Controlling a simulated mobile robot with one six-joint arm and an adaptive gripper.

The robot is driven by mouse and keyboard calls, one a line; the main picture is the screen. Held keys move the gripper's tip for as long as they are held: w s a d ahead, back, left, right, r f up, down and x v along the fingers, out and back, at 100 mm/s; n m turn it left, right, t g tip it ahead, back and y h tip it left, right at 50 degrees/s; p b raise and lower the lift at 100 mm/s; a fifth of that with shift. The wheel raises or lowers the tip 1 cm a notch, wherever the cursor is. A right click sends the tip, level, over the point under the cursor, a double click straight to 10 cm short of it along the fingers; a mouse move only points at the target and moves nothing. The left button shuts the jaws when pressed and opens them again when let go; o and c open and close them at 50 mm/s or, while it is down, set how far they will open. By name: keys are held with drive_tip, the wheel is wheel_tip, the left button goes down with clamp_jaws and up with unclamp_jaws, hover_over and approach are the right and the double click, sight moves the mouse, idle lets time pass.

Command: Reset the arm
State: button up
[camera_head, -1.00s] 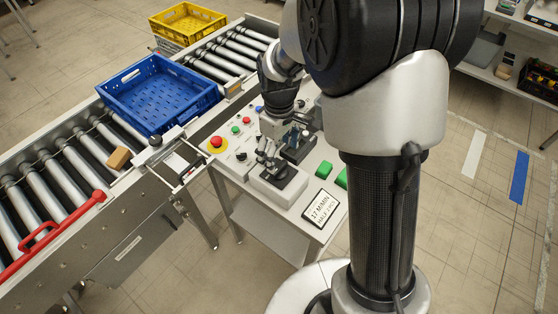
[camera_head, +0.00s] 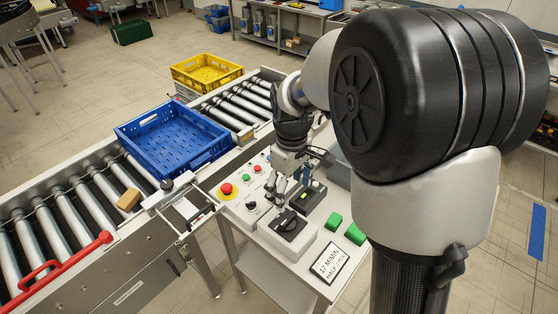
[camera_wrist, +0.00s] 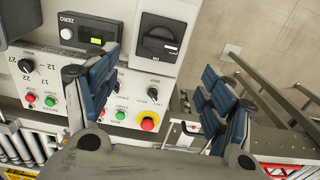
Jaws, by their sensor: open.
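My gripper (camera_head: 291,193) is open and empty above the control table in the head view. Its fingers are beside the black rotary knob (camera_head: 289,221) on a grey box and the small display unit (camera_head: 312,193). In the wrist view my gripper's blue-padded fingers (camera_wrist: 158,88) stand wide apart with nothing between them. Beyond them are the rotary knob (camera_wrist: 160,42), the ZERO display unit (camera_wrist: 88,36) with a green screen, and a red emergency button (camera_wrist: 148,121) on a yellow ring. Whether a finger touches the box is unclear.
A blue crate (camera_head: 133,132) sits on the roller conveyor (camera_head: 60,212), with a yellow crate (camera_head: 207,62) behind it. A small brown box (camera_head: 129,199) lies near the rollers' edge. Open floor is at right.

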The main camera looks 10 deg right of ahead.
drive_tip(key=s+r+m+t+b, duration=0.1)
drive_tip(key=s+r+m+t, duration=0.1)
drive_tip(key=s, duration=0.9)
drive_tip(key=s+r+m+t+b, duration=0.2)
drive_tip(key=s+r+m, duration=0.3)
drive_tip(key=s, duration=0.5)
drive_tip(key=shift+s+a+r+t, duration=0.15)
drive_tip(key=shift+s+r+t, duration=0.2)
drive_tip(key=shift+r, duration=0.5)
